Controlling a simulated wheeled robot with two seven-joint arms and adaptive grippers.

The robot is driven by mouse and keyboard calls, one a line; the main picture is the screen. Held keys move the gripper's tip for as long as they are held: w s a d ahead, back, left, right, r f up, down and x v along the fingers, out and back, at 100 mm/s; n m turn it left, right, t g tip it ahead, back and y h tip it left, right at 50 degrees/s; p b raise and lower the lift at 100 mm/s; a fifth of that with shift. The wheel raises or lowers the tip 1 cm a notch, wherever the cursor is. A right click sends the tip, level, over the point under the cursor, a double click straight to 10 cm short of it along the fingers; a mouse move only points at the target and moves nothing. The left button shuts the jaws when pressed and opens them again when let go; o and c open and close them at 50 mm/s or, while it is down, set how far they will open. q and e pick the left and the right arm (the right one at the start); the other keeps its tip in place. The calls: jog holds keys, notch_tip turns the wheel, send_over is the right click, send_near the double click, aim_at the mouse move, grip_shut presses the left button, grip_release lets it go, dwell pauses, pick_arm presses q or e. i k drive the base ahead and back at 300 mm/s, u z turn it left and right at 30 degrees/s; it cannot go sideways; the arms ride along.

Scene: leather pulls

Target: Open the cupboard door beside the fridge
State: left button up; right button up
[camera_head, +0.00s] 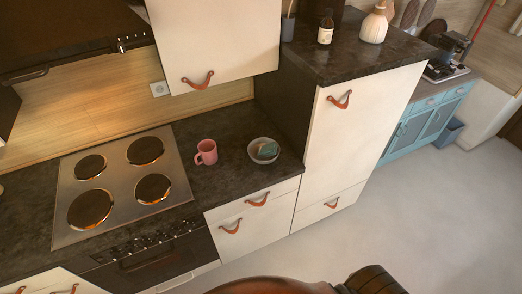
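A tall white unit (350,130) stands right of the counter, with an upper door and a lower front, both closed. Its upper door has a brown leather pull (339,100) and its lower front has another (331,203). I cannot tell for sure if it is the fridge. To its left, under the counter, a white cupboard front (252,232) with a leather pull (230,227) is closed, below a closed drawer with a pull (257,200). A closed white wall cupboard (215,40) with a leather pull (198,80) hangs above. Neither gripper is in view.
A pink mug (207,152) and a grey bowl (264,150) stand on the dark counter, right of the hob (121,185). An oven (150,258) is below. The grey floor (400,220) is clear at right. A blue cabinet (424,122) stands farther back.

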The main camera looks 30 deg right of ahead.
aim_at(238, 235)
jog(key=z, duration=1.7)
jog(key=k, duration=0.45)
jog(key=u, duration=0.9)
